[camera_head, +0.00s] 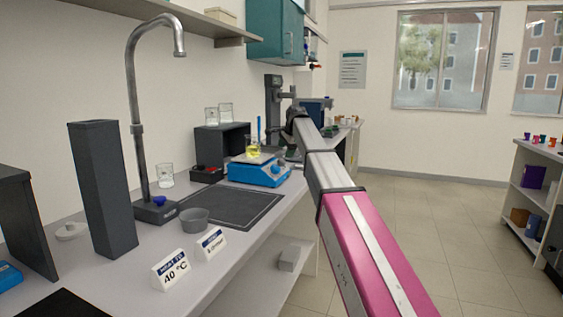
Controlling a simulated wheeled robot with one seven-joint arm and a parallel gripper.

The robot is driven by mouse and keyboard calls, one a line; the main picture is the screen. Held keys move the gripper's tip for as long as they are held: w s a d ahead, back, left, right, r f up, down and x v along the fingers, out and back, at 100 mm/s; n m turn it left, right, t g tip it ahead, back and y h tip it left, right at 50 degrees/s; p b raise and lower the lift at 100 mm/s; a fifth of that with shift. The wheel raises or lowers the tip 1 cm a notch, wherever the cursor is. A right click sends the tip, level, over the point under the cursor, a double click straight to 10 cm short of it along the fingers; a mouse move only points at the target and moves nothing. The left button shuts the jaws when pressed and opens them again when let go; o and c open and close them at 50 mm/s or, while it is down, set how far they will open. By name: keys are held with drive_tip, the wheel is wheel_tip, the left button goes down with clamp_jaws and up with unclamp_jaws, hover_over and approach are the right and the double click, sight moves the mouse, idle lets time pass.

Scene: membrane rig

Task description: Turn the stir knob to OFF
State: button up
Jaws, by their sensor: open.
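A blue hotplate stirrer (262,176) with a pale top stands on the bench. A beaker of yellow liquid (253,152) sits on it, with a thin blue rod upright at the beaker. The stir knob is too small to make out on the stirrer's front. My arm reaches from the bottom right towards the stirrer's right side. My gripper (292,156) is small and partly hidden at the arm's far end, just right of the stirrer. It is open; whether it touches the stirrer cannot be told.
A dark mat (232,209) and grey bowl (194,220) lie in front of the stirrer. A black box with red (207,174) is left of it. A tall tap (139,130), dark column (103,190) and two cards, one reading 40 °C (170,270), stand nearer. Floor at right is clear.

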sight(282, 160)
drive_tip(key=x, duration=0.7)
drive_tip(key=shift+w+f, duration=0.1)
drive_tip(key=shift+f, duration=0.05)
drive_tip(key=c, duration=0.9)
